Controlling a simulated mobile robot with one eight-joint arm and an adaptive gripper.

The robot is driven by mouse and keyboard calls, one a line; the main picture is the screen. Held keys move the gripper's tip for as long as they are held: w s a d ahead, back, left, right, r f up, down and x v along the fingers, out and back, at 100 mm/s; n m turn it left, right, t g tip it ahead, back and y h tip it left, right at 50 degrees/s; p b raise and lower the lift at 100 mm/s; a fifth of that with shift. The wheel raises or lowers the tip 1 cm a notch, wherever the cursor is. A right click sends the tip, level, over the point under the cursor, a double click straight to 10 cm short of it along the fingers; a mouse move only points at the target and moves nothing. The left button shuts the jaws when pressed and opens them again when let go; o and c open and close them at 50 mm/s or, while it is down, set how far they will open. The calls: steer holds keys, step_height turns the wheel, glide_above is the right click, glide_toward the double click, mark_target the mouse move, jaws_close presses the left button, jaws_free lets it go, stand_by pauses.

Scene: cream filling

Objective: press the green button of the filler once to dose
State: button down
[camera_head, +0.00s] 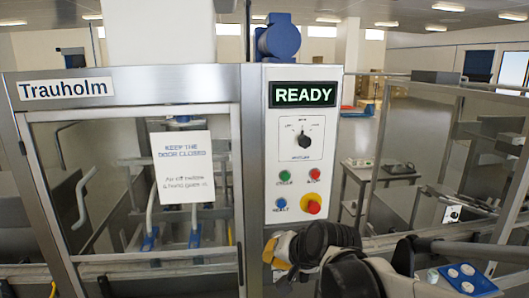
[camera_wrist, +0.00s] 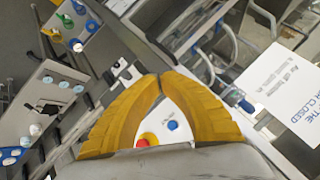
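The filler's control panel (camera_head: 275,230) faces me, with a display (camera_head: 303,94) reading READY. The green button (camera_head: 285,174), labelled CYCLE, is at the upper left of the button group, with a red button (camera_head: 314,174) to its right. Below are a blue button (camera_head: 282,204) and a red emergency knob on yellow (camera_head: 312,205). My gripper (camera_head: 272,248) is low at the panel's bottom edge, below the buttons and apart from the green one. In the wrist view its yellow fingers (camera_wrist: 160,77) meet at the tips, shut and empty. The blue button and red knob show between them; the green button is not visible there.
A selector knob (camera_head: 304,142) sits above the buttons. Left of the panel is a glazed door with a paper notice (camera_head: 182,166). A clear guard (camera_head: 440,150) stands to the right. My arm reaches in from the lower right.

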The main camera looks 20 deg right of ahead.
mark_target(285, 176)
steer(key=w+d+r+m+t+p, duration=0.2)
steer(key=w+d+r+m+p, duration=0.4)
steer(key=w+d+r+p, duration=0.2)
steer(key=shift+d+r+h+p, duration=0.3)
steer(key=shift+d+r+p, duration=0.6)
steer(key=shift+d, duration=0.25)
steer(key=shift+w, duration=0.2)
steer(key=shift+w+d+b, duration=0.1)
steer(key=shift+w+d, duration=0.25)
steer(key=shift+w, duration=1.05)
steer(key=shift+w+d+b, duration=0.15)
steer(key=shift+w+d, duration=0.25)
steer(key=shift+w, duration=0.95)
steer(key=shift+w+d+b, duration=0.1)
steer(key=shift+w+d, duration=0.25)
steer(key=shift+w, duration=1.05)
steer(key=shift+w+d, duration=0.1)
steer(key=shift+w, duration=0.35)
